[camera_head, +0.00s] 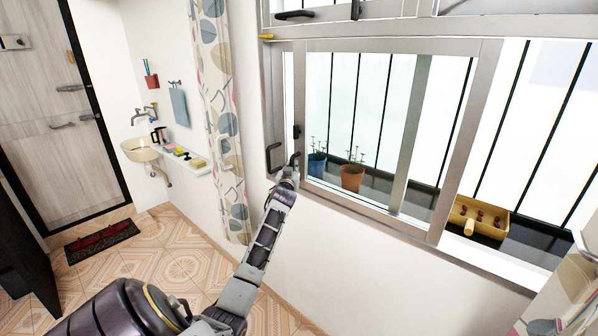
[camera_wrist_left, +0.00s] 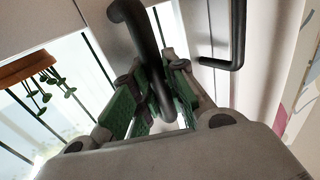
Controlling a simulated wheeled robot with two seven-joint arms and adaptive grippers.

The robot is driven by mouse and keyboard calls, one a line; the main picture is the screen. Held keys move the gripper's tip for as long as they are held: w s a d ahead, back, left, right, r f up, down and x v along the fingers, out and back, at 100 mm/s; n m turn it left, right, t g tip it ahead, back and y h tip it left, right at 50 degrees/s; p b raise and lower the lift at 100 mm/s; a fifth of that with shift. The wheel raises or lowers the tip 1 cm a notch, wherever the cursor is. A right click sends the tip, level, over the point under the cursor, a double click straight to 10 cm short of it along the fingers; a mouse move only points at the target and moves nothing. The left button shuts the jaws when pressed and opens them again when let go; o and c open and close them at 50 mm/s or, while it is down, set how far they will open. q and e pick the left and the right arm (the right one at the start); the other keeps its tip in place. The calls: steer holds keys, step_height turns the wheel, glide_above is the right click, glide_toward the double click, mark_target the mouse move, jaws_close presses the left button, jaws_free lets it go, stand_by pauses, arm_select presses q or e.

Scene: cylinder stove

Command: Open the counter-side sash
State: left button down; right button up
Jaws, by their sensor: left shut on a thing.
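The grey-framed window sash (camera_head: 409,135) stands in the wall at the centre-right of the head view. A dark curved handle (camera_head: 296,158) is at its lower left edge, and the handle also shows in the left wrist view (camera_wrist_left: 137,28). My left gripper (camera_head: 287,178) is at this handle. In the left wrist view its green-padded fingers (camera_wrist_left: 158,100) are shut around the dark bar. A second dark handle (camera_head: 273,157) is just left of the gripper on the frame, also seen in the left wrist view (camera_wrist_left: 237,40). My right gripper is not in view.
Blue (camera_head: 317,164) and orange (camera_head: 352,177) plant pots stand behind the glass. A yellow box (camera_head: 478,217) sits at the right on the sill area. A patterned curtain (camera_head: 221,115) hangs left of the window. Tiled floor (camera_head: 180,255) is open at lower left.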

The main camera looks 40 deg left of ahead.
arm_select(q)
steer(key=shift+a, duration=0.15)
steer(key=c, duration=1.4)
jaws_free()
steer(key=shift+v, duration=6.05)
